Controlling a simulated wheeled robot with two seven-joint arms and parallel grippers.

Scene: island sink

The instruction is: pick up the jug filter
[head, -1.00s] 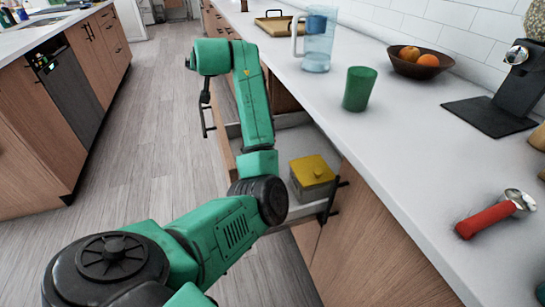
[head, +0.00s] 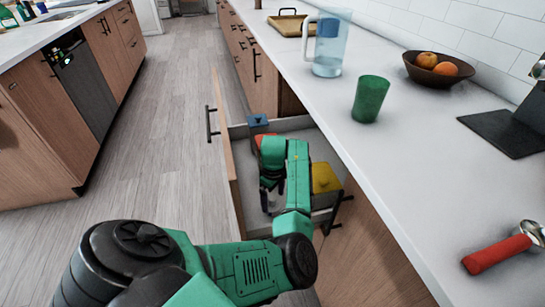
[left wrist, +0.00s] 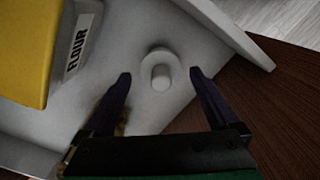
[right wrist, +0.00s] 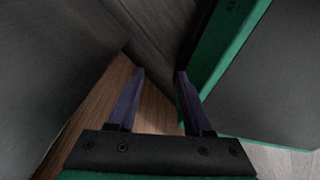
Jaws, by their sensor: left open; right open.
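A small white round piece with a raised cap, which looks like the jug filter (left wrist: 160,78), stands on the pale floor of the open drawer (head: 242,131). In the left wrist view it lies between my left gripper's fingertips (left wrist: 160,74), with a gap on each side. My left gripper (head: 270,197) reaches down into the drawer, open and empty; the arm hides the filter in the head view. My right gripper (right wrist: 159,72) is open and empty beside dark and wooden surfaces; it is not in the head view.
A yellow-lidded canister (head: 325,177), labelled FLOUR in the left wrist view (left wrist: 25,50), stands right of the gripper. A blue-topped container (head: 258,121) is at the drawer's far end. A clear jug (head: 328,60) and green cup (head: 370,98) stand on the counter (head: 420,180).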

